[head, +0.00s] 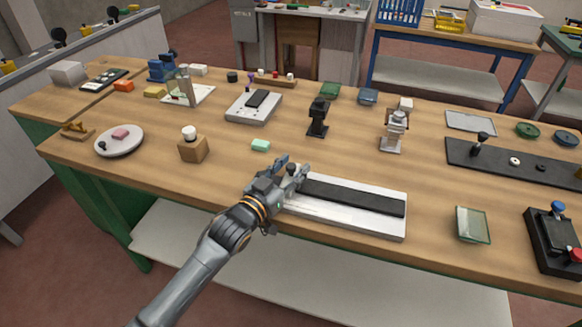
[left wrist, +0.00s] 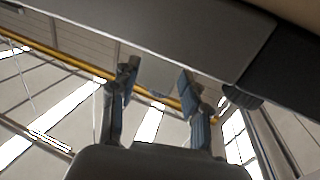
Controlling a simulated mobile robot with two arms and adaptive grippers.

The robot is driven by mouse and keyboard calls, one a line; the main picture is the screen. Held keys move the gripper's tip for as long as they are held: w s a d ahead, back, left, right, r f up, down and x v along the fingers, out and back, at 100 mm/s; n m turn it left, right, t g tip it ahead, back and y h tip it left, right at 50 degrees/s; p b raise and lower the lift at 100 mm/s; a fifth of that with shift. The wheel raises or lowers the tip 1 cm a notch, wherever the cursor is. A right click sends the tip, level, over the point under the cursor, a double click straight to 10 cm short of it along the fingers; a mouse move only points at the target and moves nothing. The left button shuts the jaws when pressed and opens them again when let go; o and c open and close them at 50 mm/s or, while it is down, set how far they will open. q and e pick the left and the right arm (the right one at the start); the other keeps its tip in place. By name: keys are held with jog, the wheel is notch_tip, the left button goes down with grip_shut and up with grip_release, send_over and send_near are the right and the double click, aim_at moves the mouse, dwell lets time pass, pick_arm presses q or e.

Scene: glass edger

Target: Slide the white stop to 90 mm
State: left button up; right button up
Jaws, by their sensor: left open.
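A white plate with a long black strip (head: 350,194) lies near the bench's front edge, in the middle of the head view. My left gripper (head: 292,168) is at the plate's left end, fingers spread. A black knob shows by its fingertips. I cannot make out the white stop or any millimetre marks; the gripper may cover them. In the left wrist view my open gripper (left wrist: 157,78) has a pale grey block-like shape between its fingertips, and I cannot tell what it is. A large grey surface fills the top there. My right gripper is not in view.
A glass piece (head: 473,225) and a black box with blue and red knobs (head: 556,240) stand to the right. A wooden block with a white knob (head: 193,150) is to the left.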

pick_arm(q)
grip_shut()
jog(key=d, duration=0.2)
jog(key=s+d, duration=0.1)
jog(key=d, duration=0.1)
jog(key=shift+s+f, duration=0.1)
jog(key=shift+s, duration=0.05)
jog(key=shift+a, duration=0.1)
grip_release()
jog(key=shift+a, duration=0.1)
jog(key=v, duration=1.2)
